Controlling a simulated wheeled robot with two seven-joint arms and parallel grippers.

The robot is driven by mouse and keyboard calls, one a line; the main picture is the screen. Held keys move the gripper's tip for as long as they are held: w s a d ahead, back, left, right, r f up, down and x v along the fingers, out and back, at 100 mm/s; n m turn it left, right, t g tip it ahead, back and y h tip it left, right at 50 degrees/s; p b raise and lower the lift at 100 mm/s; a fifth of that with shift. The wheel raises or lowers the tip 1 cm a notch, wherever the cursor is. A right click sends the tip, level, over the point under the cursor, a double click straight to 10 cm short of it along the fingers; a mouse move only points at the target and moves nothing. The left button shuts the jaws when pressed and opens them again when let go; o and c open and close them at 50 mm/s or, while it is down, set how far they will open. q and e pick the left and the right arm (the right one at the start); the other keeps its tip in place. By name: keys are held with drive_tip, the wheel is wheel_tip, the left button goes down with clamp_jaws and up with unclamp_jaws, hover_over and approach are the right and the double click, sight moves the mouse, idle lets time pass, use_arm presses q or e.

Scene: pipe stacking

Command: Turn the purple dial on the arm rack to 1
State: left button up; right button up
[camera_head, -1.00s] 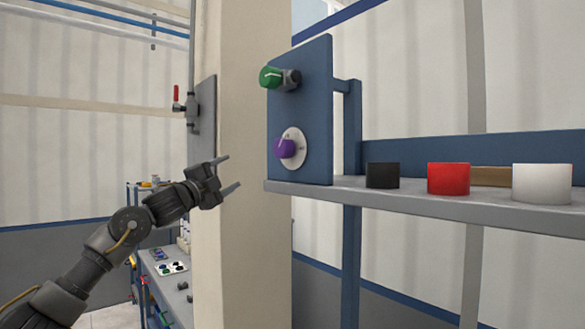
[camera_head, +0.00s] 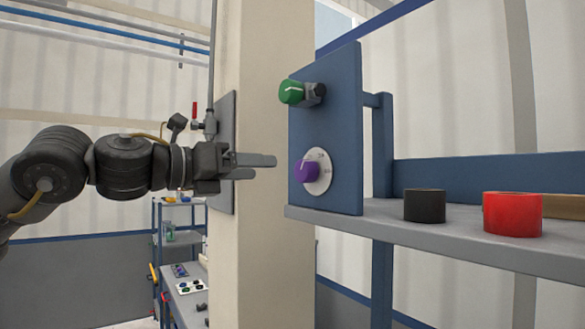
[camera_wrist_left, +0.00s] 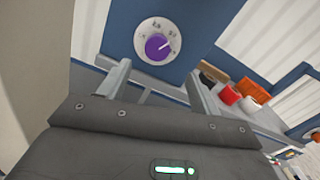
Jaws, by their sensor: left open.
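The purple dial (camera_head: 306,171) sits on a white round scale plate (camera_head: 319,171) on the blue panel (camera_head: 340,130) of the rack. It also shows in the left wrist view (camera_wrist_left: 157,47), with a white pointer line toward the upper right; the scale marks are too small to read surely. My left gripper (camera_head: 258,167) is open and empty, to the left of the dial and apart from it, its fingers pointing at the panel. In the left wrist view the dial lies beyond and between the two fingers (camera_wrist_left: 155,88). My right gripper is not in view.
A green knob (camera_head: 292,92) is above the purple dial. A grey shelf (camera_head: 380,222) juts out below, holding a black ring (camera_head: 424,205) and a red ring (camera_head: 513,214). A beige pillar (camera_head: 262,240) stands behind my gripper. A cart with items is at lower left.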

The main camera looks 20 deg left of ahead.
sight(300, 170)
use_arm(q)
drive_tip(key=p+x, duration=0.5)
drive_tip(key=x, duration=0.5)
drive_tip(key=shift+w, duration=0.2)
drive_tip(key=shift+w+d+f, duration=0.15)
drive_tip(key=shift+w+d, duration=0.2)
drive_tip(key=shift+w, duration=0.2)
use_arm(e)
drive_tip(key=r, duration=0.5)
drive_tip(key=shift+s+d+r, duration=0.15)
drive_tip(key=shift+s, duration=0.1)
use_arm(q)
drive_tip(key=shift+s+a, duration=0.1)
